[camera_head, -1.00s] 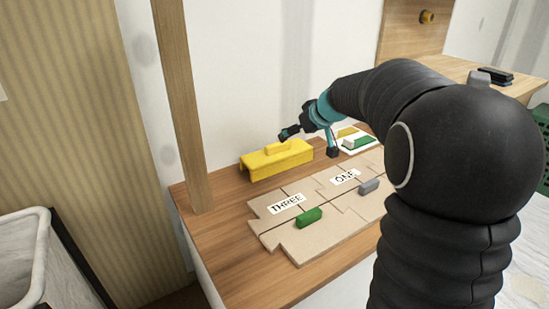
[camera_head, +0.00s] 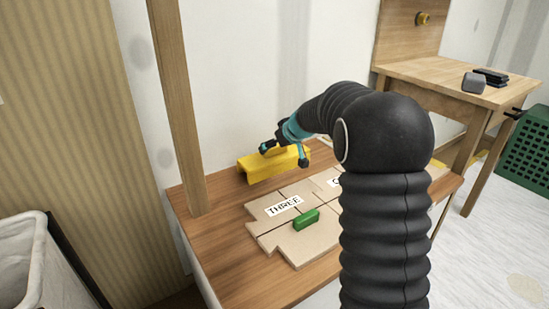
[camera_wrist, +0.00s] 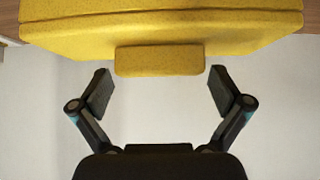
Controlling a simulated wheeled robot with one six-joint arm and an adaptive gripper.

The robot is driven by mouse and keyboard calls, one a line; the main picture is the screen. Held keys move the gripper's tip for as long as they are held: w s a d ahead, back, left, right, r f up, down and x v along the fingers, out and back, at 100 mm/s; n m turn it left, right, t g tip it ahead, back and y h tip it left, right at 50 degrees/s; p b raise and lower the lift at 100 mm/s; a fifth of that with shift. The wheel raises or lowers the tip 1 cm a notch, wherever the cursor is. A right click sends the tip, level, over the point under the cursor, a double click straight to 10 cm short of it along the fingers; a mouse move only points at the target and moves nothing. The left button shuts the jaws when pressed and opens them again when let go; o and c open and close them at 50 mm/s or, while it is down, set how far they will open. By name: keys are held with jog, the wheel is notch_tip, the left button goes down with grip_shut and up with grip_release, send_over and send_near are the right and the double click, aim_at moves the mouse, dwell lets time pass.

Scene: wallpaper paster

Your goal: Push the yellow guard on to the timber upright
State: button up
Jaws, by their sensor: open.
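The yellow guard (camera_head: 262,169) lies on the wooden table against the white wall, with a raised grip block on its top. In the wrist view the guard (camera_wrist: 160,28) fills the top of the picture, and its grip block (camera_wrist: 160,60) sits just ahead of the two fingertips. My gripper (camera_head: 283,152) is open at the guard's top, with its fingers (camera_wrist: 160,88) on either side of the block's line. Any contact is not clear. The timber upright (camera_head: 178,110) stands vertical at the table's left end, left of the guard and apart from it.
Flat beige boards (camera_head: 295,235) lie in front of the guard, with a THREE label and a green block (camera_head: 306,220). My arm hides the boards' right part. A second wooden table (camera_head: 440,75) and a green crate (camera_head: 525,155) stand right. A bin (camera_head: 35,255) stands lower left.

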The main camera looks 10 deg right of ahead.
jog(key=shift+x, duration=0.9)
jog(key=c, duration=0.8)
jog(key=shift+r, duration=0.65)
jog(key=r, duration=0.1)
jog(key=r+p, duration=0.1)
jog(key=r, duration=0.1)
jog(key=shift+w+d+r, duration=0.2)
jog(key=shift+d, duration=0.15)
jog(key=w+d+r+p, duration=0.1)
jog(key=w+d+r, duration=0.4)
jog(key=d, duration=0.4)
jog(key=shift+w+r, duration=0.3)
jog(key=shift+r, duration=0.35)
jog(key=shift+d, duration=0.1)
